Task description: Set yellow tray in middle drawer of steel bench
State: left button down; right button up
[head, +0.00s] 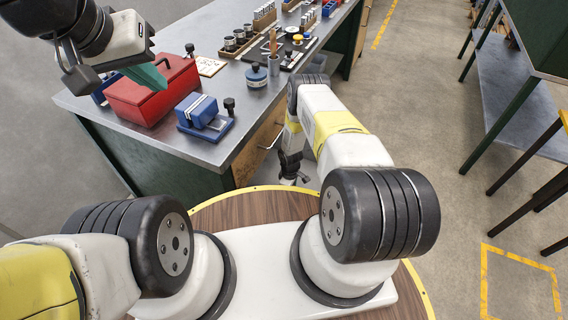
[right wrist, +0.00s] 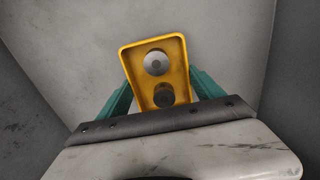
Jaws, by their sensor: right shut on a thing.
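The yellow tray (right wrist: 181,62) shows in the right wrist view, tilted slightly in the picture, with a silver disc (right wrist: 156,62) and a dark round piece (right wrist: 164,96) in it. My right gripper (right wrist: 160,85) is shut on it, one green finger at each side. In the head view the right arm hides the tray, beside the drawer side of the steel bench (head: 150,142). A wooden drawer front (head: 248,158) with a handle shows there, partly hidden; I cannot tell how far any drawer is open. My left gripper (head: 150,77) hangs by the red toolbox; its finger gap is unclear.
The red toolbox (head: 150,98), a blue vise-like block (head: 203,115), a blue-lidded jar (head: 256,75) and racks of small parts stand on the bench. A green-legged table (head: 510,100) is at right. The floor aisle (head: 420,90) between is clear. Grey surfaces surround the tray in the wrist view.

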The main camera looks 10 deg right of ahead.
jog(key=shift+f, duration=0.65)
jog(key=shift+f, duration=0.15)
jog(key=o, duration=1.4)
jog(key=shift+c, duration=0.2)
notch_tip(320, 180, up, 12)
